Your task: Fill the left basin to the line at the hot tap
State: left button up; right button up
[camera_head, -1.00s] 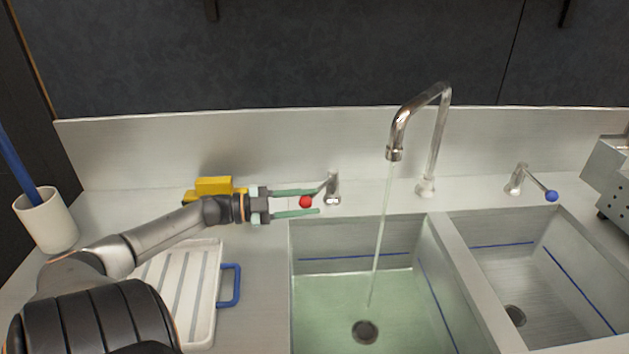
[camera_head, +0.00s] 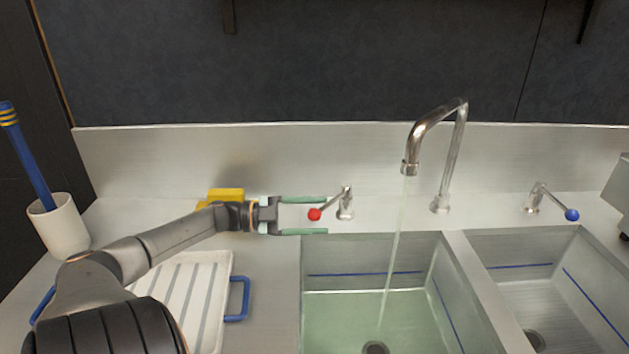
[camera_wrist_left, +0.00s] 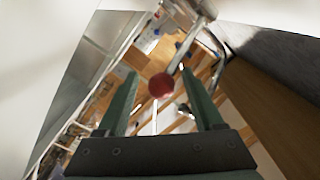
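The hot tap is a chrome lever with a red knob (camera_head: 314,214), left of the spout. My left gripper (camera_head: 305,215) is open, its green fingers on either side of the red knob without visible contact. The left wrist view also shows the red knob (camera_wrist_left: 161,85) between the spread fingers. The spout (camera_head: 410,168) pours a thin stream into the left basin (camera_head: 330,255). Greenish water (camera_head: 340,315) stands in it, below the blue line (camera_head: 350,274) on its back wall. My right gripper is not in view.
A blue-knobbed tap (camera_head: 572,215) stands behind the empty right basin (camera_head: 515,285). A yellow object (camera_head: 226,194) lies behind my left wrist. A ribbed tray (camera_head: 180,295) with blue handles and a white cup (camera_head: 58,225) holding a blue-handled tool are at left.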

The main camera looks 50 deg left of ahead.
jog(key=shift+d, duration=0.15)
pick_arm(q)
jog(key=shift+s+a+r, duration=0.1)
jog(key=shift+s+a, duration=0.15)
jog(key=shift+s, duration=0.05)
jog(key=p+v, duration=0.1)
jog(key=v, duration=0.9)
jog(key=shift+s+a, duration=0.55)
jog(key=shift+s, duration=0.15)
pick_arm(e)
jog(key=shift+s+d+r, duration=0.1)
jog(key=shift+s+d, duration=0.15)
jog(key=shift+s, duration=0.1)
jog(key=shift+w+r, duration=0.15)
